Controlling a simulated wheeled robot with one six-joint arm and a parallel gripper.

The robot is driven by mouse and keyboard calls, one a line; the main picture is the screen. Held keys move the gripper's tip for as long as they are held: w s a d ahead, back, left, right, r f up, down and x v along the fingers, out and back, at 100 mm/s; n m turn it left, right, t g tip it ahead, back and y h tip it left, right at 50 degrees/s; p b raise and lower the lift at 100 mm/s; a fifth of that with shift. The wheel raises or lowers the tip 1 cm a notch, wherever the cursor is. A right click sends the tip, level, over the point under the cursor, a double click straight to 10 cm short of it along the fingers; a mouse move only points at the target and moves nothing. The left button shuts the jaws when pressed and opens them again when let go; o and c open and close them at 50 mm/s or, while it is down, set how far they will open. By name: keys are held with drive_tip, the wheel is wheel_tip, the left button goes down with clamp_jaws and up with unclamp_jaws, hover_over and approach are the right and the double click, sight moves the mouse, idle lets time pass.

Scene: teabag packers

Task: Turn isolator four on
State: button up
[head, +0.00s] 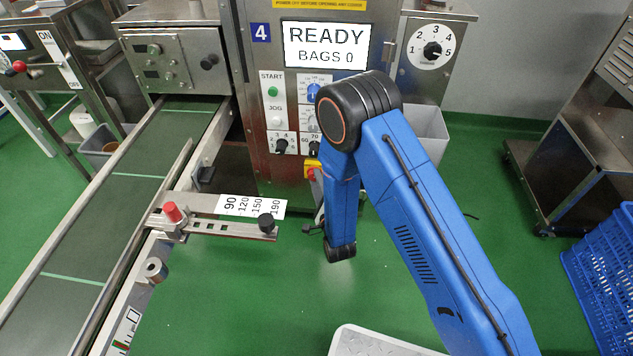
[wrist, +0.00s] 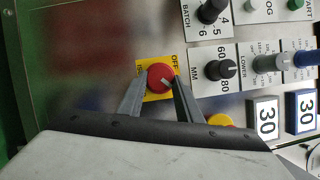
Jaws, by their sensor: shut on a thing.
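The isolator knob (wrist: 160,76) is a red round knob with a pale pointer mark, on a yellow plate (wrist: 143,94) with OFF printed on it. The mark slants; its exact setting is hard to read. My gripper (wrist: 159,81) is shut on the knob, one finger on each side. In the head view the knob (head: 311,173) shows small and partly covered, low on the machine marked 4 (head: 261,32); my arm hides most of the gripper. The machine's display (head: 325,45) is lit and reads READY, BAGS 0.
Black dials (wrist: 220,69), a green START button (head: 272,91) and a blue dial (head: 313,92) sit close above the isolator. A slotted rail with a red knob (head: 172,212) juts out beside the conveyor (head: 130,205). A blue crate (head: 600,270) stands at right.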

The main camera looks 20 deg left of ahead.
drive_tip(key=shift+d+f, duration=0.1)
drive_tip(key=o, duration=1)
drive_tip(key=shift+o, duration=0.2)
drive_tip(key=v, duration=1.2)
